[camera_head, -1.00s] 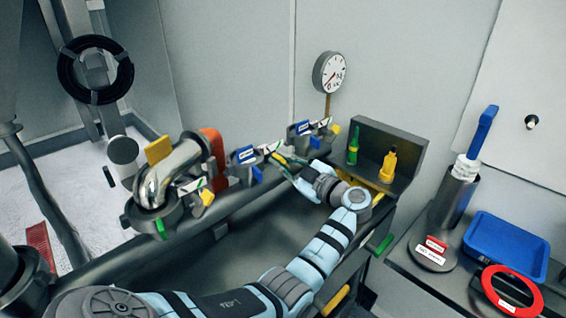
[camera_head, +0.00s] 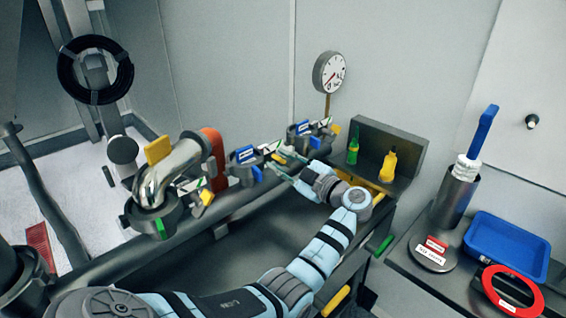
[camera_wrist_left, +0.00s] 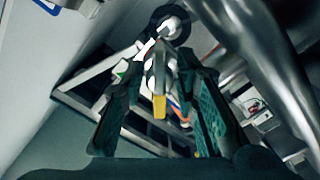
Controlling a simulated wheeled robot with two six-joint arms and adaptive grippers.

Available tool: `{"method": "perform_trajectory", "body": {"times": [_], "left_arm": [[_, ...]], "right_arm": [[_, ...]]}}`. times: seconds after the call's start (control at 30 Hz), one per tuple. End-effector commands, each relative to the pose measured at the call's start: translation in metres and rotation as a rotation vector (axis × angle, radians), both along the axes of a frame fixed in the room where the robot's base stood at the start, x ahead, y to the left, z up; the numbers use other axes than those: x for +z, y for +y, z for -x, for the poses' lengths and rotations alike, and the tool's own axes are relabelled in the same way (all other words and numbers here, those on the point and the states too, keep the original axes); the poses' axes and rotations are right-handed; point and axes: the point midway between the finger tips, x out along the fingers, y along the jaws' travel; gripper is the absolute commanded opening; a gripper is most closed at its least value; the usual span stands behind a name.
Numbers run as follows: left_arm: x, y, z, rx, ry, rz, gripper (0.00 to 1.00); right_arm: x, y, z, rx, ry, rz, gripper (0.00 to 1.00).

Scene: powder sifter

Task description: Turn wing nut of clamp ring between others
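The middle clamp ring (camera_head: 240,174) has a blue tag (camera_head: 245,154) and sits on the long grey pipe, between the left clamp ring (camera_head: 154,220) and the far right clamp ring (camera_head: 300,140). Its yellow-tipped wing nut (camera_head: 279,159) points toward my left gripper (camera_head: 275,170). In the left wrist view the yellow tip (camera_wrist_left: 159,106) lies between the two dark green fingers of my left gripper (camera_wrist_left: 160,112). The fingers stand apart with visible gaps on both sides of it. My right gripper is not in view.
A grey rack with a green bottle (camera_head: 352,151) and a yellow bottle (camera_head: 389,166) stands beyond my left wrist. A shiny elbow pipe (camera_head: 165,170) rises from the left clamp ring. At right are a blue tray (camera_head: 507,249) and a red ring (camera_head: 526,300).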

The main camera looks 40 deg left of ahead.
Motion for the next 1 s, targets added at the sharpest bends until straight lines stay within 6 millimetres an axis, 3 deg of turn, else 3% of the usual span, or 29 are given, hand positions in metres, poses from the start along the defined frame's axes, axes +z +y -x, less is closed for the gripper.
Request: {"method": "perform_trajectory", "body": {"times": [0.17, 0.27, 0.5, 0.63, 0.77, 1.0], "left_arm": [[0.0, -0.003, 0.0, -0.001, 0.0, 0.001, 0.28], [0.0, -0.017, 0.001, -0.003, 0.0, 0.002, 0.28], [-0.001, -0.082, 0.006, -0.004, 0.0, 0.003, 0.28], [0.0, -0.109, 0.009, -0.002, 0.001, 0.002, 0.28], [0.0, -0.119, 0.01, -0.001, 0.0, 0.001, 0.28], [0.0, -0.12, 0.01, 0.0, 0.0, 0.0, 0.28]], "right_arm": [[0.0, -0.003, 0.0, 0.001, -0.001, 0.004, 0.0], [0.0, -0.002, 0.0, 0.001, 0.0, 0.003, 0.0], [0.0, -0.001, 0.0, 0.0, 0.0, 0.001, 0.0], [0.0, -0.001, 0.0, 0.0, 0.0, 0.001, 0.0], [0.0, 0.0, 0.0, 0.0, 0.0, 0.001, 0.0], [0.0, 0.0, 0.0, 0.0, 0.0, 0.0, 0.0]]}}
